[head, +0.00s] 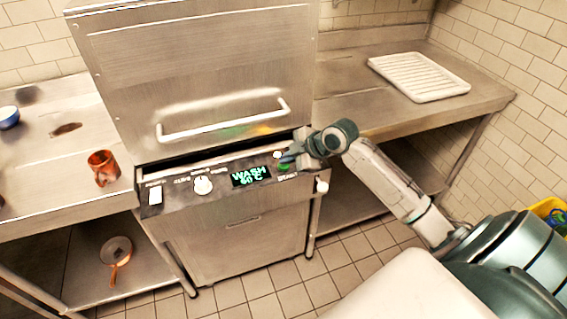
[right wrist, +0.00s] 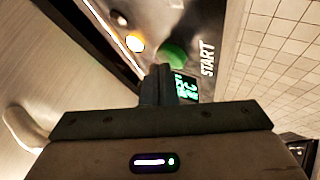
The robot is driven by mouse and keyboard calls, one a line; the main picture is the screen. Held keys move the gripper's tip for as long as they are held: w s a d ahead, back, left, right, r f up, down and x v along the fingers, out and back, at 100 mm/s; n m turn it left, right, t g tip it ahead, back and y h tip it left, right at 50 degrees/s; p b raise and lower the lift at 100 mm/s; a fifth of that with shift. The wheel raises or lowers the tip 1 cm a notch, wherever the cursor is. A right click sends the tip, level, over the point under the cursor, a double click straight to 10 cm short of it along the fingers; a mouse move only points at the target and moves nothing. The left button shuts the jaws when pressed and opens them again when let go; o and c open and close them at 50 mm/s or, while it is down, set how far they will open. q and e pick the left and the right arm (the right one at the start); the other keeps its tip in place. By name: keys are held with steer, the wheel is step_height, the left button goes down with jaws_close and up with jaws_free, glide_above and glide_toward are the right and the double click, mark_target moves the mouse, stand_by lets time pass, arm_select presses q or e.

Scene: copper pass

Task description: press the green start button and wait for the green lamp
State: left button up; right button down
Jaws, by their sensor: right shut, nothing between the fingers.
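The green start button (head: 284,168) is on the right part of the dishwasher's front control panel (head: 222,184). In the right wrist view the green button (right wrist: 173,54) lies just beyond my fingertips, beside the word START. My right gripper (head: 287,158) is shut and empty at the panel, and its closed fingers (right wrist: 162,75) point towards the button. I cannot tell whether they touch it. A lamp near the button (right wrist: 135,42) glows yellow-white; I see no lamp lit green. The display (head: 250,176) shows WASH and a temperature in green. My left gripper is out of view.
The dishwasher hood (head: 195,70) with its white bar handle (head: 224,120) stands above the panel. A copper mug (head: 104,168) is on the left counter, and a copper pan (head: 116,250) is on the shelf below. A white rack (head: 419,77) lies on the right counter.

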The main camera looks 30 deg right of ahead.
mark_target(287, 166)
steer(key=shift+r+p, duration=0.3)
steer(key=shift+r, duration=0.3)
step_height(287, 166, up, 5)
steer(key=p, duration=0.4)
steer(key=shift+r, duration=0.1)
stand_by(0.6)
